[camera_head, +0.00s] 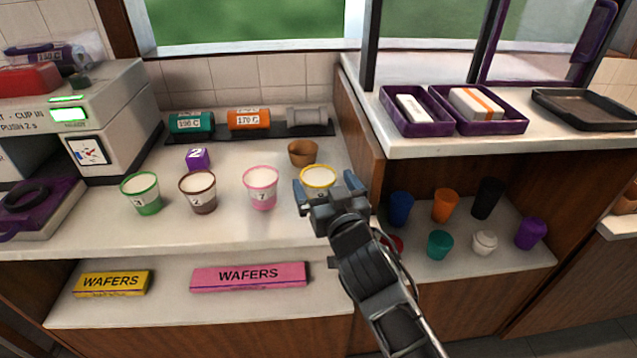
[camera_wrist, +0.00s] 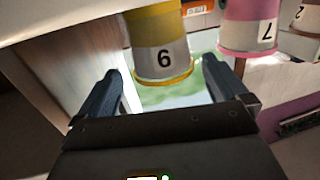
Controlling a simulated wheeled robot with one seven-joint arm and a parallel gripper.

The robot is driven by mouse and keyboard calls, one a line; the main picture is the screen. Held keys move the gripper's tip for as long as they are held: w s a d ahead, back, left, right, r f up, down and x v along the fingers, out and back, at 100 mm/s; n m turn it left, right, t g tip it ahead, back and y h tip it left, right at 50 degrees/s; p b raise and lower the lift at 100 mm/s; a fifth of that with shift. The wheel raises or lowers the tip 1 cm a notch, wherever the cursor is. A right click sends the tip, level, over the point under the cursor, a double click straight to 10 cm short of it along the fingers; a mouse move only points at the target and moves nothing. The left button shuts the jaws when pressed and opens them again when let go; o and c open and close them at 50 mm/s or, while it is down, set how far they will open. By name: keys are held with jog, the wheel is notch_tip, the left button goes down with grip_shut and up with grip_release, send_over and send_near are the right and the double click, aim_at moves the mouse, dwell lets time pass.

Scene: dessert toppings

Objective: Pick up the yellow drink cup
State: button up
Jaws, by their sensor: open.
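The yellow drink cup (camera_head: 318,175) stands upright on the white counter, at the right end of a row of cups. In the wrist view the yellow cup (camera_wrist: 160,45) bears the number 6 and lies just beyond and between my open fingers. My gripper (camera_head: 326,190) is open and in front of the cup, hiding its lower part in the head view. In the wrist view my gripper (camera_wrist: 160,85) has nothing between its fingertips that I can see it gripping.
A pink cup (camera_head: 261,187) stands left of the yellow one, then a brown cup (camera_head: 198,193) and a green cup (camera_head: 141,195). A small brown bowl (camera_head: 302,153) is close behind the yellow cup. A wooden panel (camera_head: 358,130) rises to the right.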

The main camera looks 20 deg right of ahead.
aim_at(314, 167)
jog(key=shift+w, duration=1.75)
jog(key=c, duration=1.1)
